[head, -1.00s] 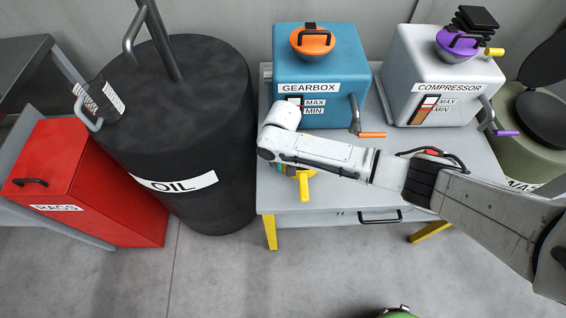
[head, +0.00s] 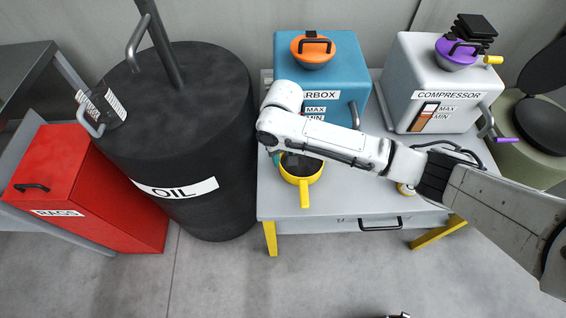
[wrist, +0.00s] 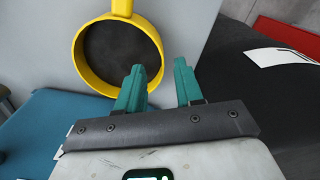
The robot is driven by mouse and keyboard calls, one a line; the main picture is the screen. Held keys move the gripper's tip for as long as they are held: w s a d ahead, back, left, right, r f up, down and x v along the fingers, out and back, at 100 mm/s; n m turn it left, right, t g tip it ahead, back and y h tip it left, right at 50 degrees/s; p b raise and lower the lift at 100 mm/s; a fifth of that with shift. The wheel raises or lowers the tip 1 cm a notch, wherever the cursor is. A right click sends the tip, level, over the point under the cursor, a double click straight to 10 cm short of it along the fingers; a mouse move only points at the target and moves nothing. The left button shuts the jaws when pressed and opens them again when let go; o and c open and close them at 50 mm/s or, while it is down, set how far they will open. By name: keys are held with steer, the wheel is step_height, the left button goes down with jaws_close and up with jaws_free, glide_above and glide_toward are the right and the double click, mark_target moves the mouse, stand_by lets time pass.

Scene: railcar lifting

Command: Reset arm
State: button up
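My arm reaches in from the right over the grey table (head: 330,211) in the head view. My gripper (wrist: 159,68) shows two teal fingers apart with nothing between them in the wrist view; in the head view it is mostly hidden behind my arm. A yellow cup with a handle (head: 304,183) stands on the table, just beside and below the gripper. Its inside looks dark. The cup also shows past the fingers in the wrist view (wrist: 77,55), apart from them as far as I can tell.
A blue gearbox (head: 340,65) and a white compressor (head: 412,65) stand at the table's back. A black oil barrel (head: 195,110) is close on the left, with a red rags box (head: 95,185) beyond it. An olive bin (head: 540,160) is at right. Floor in front is mostly clear.

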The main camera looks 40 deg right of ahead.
steer(key=shift+r, duration=1.2)
steer(key=shift+n+g+h, duration=0.6)
steer(key=shift+g, duration=0.1)
steer(key=s+d+f, duration=0.2)
steer(key=s+d, duration=0.1)
steer(key=s, duration=0.3)
steer(key=s+d+f, duration=0.2)
steer(key=s+d, duration=0.1)
steer(key=s, duration=0.4)
steer(key=s+d+f, duration=0.3)
steer(key=s+d, duration=0.1)
steer(key=s, duration=0.2)
steer(key=shift+s+d+f, duration=0.1)
steer(key=shift+s, duration=0.2)
steer(key=s+a, duration=0.4)
steer(key=s, duration=0.4)
steer(key=a+r+t+y, duration=0.1)
steer(key=a+r+t, duration=0.1)
steer(key=a+r, duration=0.3)
steer(key=shift+s+r+n, duration=0.15)
steer(key=shift+r+n, duration=0.15)
steer(key=shift+r, duration=0.05)
